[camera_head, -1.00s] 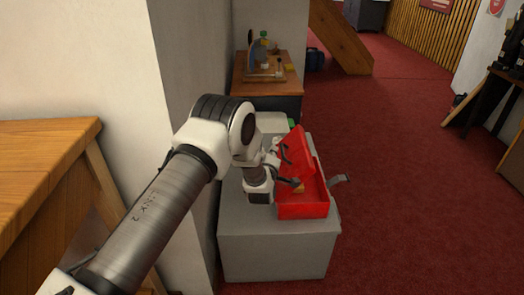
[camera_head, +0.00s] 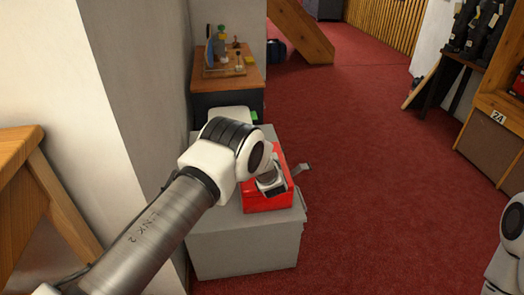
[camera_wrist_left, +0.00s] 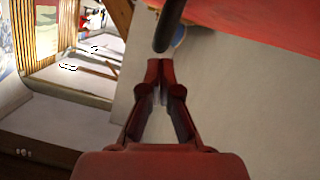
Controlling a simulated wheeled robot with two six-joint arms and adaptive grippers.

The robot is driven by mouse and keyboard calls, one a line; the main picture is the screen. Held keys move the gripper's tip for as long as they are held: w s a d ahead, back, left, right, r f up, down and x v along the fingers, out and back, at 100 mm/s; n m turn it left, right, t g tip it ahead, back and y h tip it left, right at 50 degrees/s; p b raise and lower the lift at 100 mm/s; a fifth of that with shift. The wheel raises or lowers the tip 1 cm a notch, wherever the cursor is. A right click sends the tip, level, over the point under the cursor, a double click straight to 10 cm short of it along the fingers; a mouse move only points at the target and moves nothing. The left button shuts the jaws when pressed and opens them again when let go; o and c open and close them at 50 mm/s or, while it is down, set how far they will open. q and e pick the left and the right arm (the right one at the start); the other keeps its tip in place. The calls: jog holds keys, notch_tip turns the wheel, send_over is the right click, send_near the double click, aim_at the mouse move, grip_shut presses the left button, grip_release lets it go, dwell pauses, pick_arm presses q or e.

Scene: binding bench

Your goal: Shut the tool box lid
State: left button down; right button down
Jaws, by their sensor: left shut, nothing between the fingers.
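The red tool box (camera_head: 262,203) sits on a grey cabinet in the head view. Its lid (camera_head: 287,151) looks low over the box, but my left arm covers much of it, so I cannot tell whether it is fully closed. My left gripper is over the box; its fingers are hidden in the head view. In the left wrist view the left gripper (camera_wrist_left: 158,68) is shut and empty. A dark rod-like piece, perhaps the handle (camera_wrist_left: 168,25), is just ahead of the fingertips, and a red surface (camera_wrist_left: 265,22) of the box is at upper right. My right gripper is out of view.
The grey cabinet (camera_head: 240,252) stands against a pale wall. Behind is a wooden-topped stand (camera_head: 245,78) with small items. A wooden table (camera_head: 20,150) is at left. Red carpet to the right is clear.

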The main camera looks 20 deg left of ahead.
pick_arm(q)
jog(key=shift+w+d+f, duration=0.25)
jog(key=shift+d+f, duration=0.2)
jog(key=shift+f, duration=0.15)
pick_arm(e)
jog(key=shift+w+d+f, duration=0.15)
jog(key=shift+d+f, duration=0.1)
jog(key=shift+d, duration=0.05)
pick_arm(q)
jog(key=shift+s, duration=0.15)
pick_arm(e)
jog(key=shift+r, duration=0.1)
